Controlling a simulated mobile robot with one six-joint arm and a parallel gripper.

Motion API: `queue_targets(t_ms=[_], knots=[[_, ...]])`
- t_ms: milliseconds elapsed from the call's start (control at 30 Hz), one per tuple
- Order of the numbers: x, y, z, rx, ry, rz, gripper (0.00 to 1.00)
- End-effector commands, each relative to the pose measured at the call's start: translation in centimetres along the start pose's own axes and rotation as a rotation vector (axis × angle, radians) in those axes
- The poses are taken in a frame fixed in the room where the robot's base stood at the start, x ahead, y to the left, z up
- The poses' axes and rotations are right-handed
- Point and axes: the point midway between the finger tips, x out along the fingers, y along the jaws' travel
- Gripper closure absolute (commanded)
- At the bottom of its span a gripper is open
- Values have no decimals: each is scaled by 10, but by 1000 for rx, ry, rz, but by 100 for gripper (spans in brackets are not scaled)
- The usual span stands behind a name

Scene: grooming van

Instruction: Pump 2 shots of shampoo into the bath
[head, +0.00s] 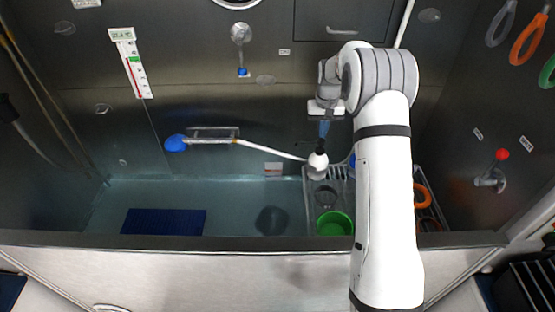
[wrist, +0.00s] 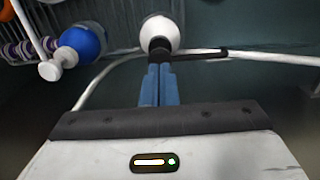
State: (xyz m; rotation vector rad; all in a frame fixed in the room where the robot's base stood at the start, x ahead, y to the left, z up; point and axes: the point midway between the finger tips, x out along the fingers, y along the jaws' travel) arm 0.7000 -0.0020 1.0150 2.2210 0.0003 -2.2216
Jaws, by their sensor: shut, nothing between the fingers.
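A white round-bodied bottle with a black pump top (head: 317,165) stands at the left end of the wire rack, beside the bath. In the wrist view the white bottle (wrist: 160,32) is straight ahead of the fingertips, with its black nozzle pointing right. My gripper (head: 323,133) is directly above the pump top, with its blue fingers shut and empty. In the wrist view the closed fingertips of my gripper (wrist: 158,68) are at or just short of the black top; I cannot tell whether they touch. The bath (head: 180,215) holds bluish water to the left of the rack.
The rack (head: 310,200) also holds a green bowl (head: 335,223) and an orange ring (head: 422,195). A blue bottle with a white top (wrist: 82,42) is left of the white one. A blue mat (head: 163,221) lies in the bath. A white rod (head: 270,150) slants towards the bottle.

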Motion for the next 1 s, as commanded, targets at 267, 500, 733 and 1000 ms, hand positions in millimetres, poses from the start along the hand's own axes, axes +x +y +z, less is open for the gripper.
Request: queue_targets(t_ms=[267,500,733,1000], knots=[[8,0,0,0,0,0,100],[17,0,0,0,0,0,100],[25,0,0,1,-1,0,100],[31,0,0,1,-2,0,100]])
